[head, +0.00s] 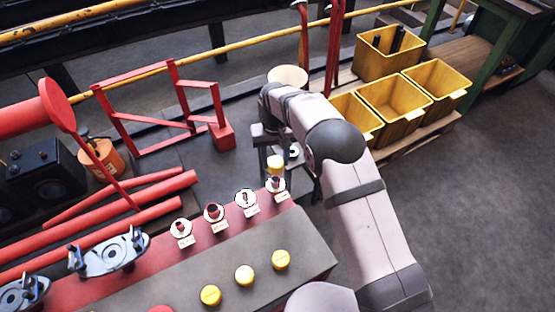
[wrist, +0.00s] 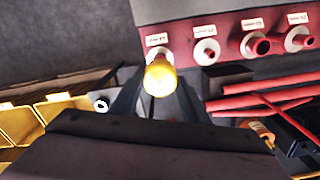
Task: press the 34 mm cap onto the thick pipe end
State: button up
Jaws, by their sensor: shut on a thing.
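My gripper (head: 274,154) is shut on a yellow cap (head: 275,167), which also shows between the two fingers in the wrist view (wrist: 160,77). The cap is in front of the rightmost pipe end (head: 276,185) in the head view; the wrist view shows it overlapping the leftmost flange, hiding most of that stub. I cannot tell whether cap and pipe touch. Other pipe ends (head: 246,198), (head: 214,212) and (head: 181,229) stand in a row on white flanges along the red strip. Their labels are too small to read.
More yellow caps (head: 245,275) stand on the dark bench top (head: 300,235). Yellow bins (head: 395,105) stand at the back right. Grey floor (head: 460,190) is clear to the right.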

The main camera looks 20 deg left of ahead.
jog(key=shift+f, duration=0.15)
jog(key=b, duration=0.4)
send_over(275, 179)
jog(key=shift+w+f, duration=0.1)
jog(key=shift+f, duration=2.15)
jog(key=shift+f, duration=1.25)
jog(key=shift+f+b, duration=0.3)
jog(key=shift+b, duration=0.1)
jog(key=shift+f, duration=0.6)
dwell(0.4)
jog(key=o, duration=1.1)
jog(key=shift+o, duration=0.2)
